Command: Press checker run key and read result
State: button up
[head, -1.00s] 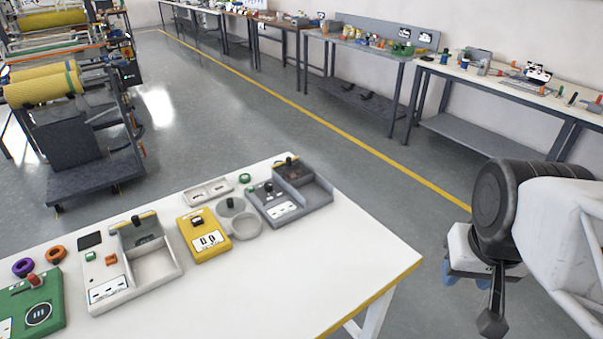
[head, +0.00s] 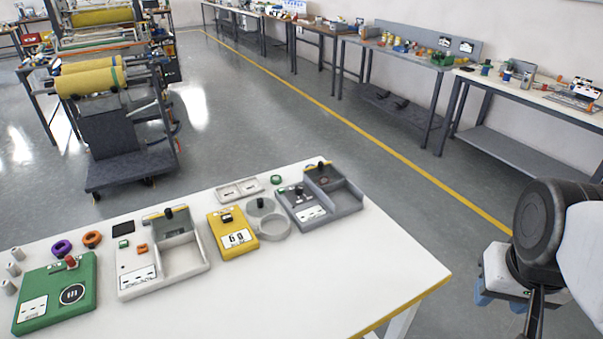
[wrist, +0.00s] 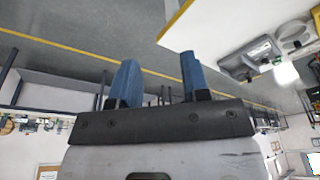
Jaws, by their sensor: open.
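Several devices stand on the white table (head: 395,265); I cannot tell which is the checker. A green box (head: 82,270) with a red knob and a round dark dial is at the left. A pale tray unit (head: 137,278) has small green and orange keys and a white label. A yellow device (head: 222,232) has a dark switch and a white display, its reading too small to be sure. A grey tray unit (head: 322,218) has dark knobs. My gripper (head: 498,298) is right of the table, apart from it. Its blue fingers are open and empty in the wrist view (wrist: 158,78).
A purple ring (head: 62,247) and an orange ring (head: 92,239) lie behind the green box. A rack with yellow rolls (head: 90,80) stands on the floor at back left. Benches line the wall. The table's front right part is clear.

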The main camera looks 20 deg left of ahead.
grip_shut()
dwell(1.5)
